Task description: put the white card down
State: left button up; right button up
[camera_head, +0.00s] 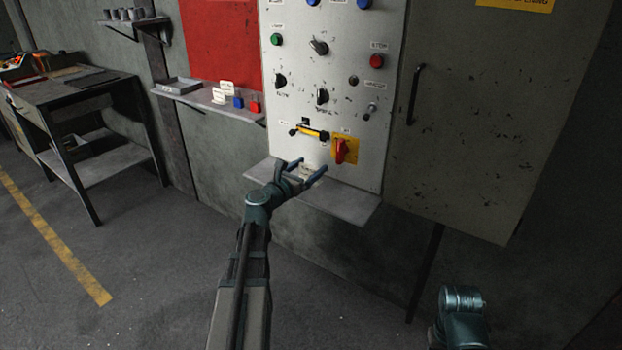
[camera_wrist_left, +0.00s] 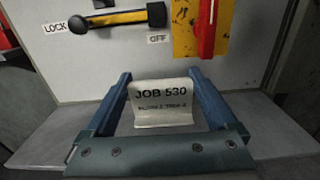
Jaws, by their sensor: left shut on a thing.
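The white card (camera_wrist_left: 163,103), printed "JOB 530", stands between the two blue fingers of my left gripper (camera_wrist_left: 163,95) in the left wrist view. In the head view my left gripper (camera_head: 307,170) is over the grey shelf below the control panel, with a small part of the card (camera_head: 305,172) showing. The gripper is shut on the card. The card is just above or on the shelf (camera_head: 345,203); I cannot tell whether it touches. Part of my right arm shows at the lower right of the head view, but its gripper is out of view.
The control panel (camera_head: 334,80) rises behind the shelf, with a red switch (camera_head: 341,150) on a yellow plate and a yellow-black lever (camera_head: 311,132). A wall shelf (camera_head: 205,97) at left holds white cards, a blue padlock and a red padlock. A cabinet (camera_head: 490,120) stands right.

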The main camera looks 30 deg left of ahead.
pick_arm(q)
jog(key=shift+w+d, duration=0.15)
jog(key=shift+w, duration=0.2)
notch_tip(320, 180, down, 4)
jog(key=b, duration=0.3)
jog(key=shift+r+b, duration=0.1)
jog(key=shift+b, duration=0.3)
jog(key=shift+r, duration=0.15)
